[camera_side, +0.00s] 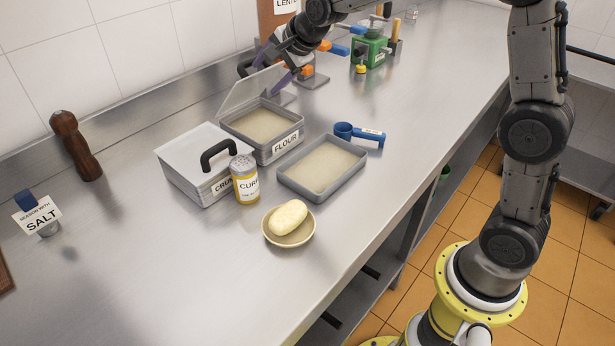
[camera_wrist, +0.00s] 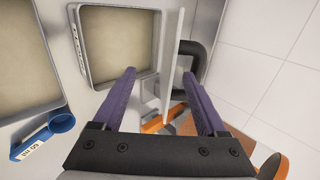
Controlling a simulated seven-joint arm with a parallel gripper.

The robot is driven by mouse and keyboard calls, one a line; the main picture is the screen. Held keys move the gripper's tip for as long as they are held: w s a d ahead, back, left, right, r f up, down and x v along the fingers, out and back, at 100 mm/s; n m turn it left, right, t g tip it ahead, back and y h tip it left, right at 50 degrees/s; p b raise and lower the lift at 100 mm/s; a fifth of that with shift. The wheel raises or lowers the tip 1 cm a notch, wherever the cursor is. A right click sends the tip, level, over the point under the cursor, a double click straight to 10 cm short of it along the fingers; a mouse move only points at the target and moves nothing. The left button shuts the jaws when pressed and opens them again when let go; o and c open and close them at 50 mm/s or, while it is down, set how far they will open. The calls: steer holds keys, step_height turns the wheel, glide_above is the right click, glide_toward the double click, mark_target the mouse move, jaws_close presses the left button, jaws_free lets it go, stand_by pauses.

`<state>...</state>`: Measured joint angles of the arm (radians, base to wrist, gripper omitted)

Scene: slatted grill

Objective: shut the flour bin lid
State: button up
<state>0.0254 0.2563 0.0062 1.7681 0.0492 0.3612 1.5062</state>
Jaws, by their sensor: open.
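The grey flour bin (camera_side: 264,155) stands on the counter near the wall, with pale flour inside. Its lid (camera_side: 246,91) is open, raised steeply along the wall side. In the wrist view, the bin (camera_wrist: 154,50) is left of the lid (camera_wrist: 172,55), seen nearly edge-on. The lid's dark handle (camera_wrist: 196,62) is on its outer side and partly hidden. My gripper (camera_side: 272,70) is open at the lid's right end. In the wrist view its purple fingers (camera_wrist: 158,76) show on either side of the lid's edge. I see no clear contact.
A closed crumb bin (camera_side: 189,165), a curry shaker (camera_side: 245,180) and an open shallow tray (camera_side: 287,188) surround the flour bin. A blue scoop (camera_side: 358,134) and a bowl (camera_side: 290,237) lie nearby. Orange-and-grey items (camera_side: 308,75) sit beyond the gripper.

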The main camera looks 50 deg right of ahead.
step_height(320, 180, up, 6)
steer(key=s, duration=0.2)
stand_by(0.8)
stand_by(0.8)
steer(key=s+a+r+n+t, duration=0.1)
steer(key=s+r+n, duration=0.15)
steer(key=s, duration=0.65)
steer(key=s+r+n, duration=0.1)
steer(key=s+r, duration=0.3)
steer(key=s, duration=0.4)
steer(key=s+f+n+g, duration=0.2)
steer(key=s+f+n, duration=0.5)
steer(key=s, duration=0.2)
steer(key=s+f+n+g, duration=0.2)
steer(key=s+f+n, duration=0.5)
steer(key=s, duration=0.3)
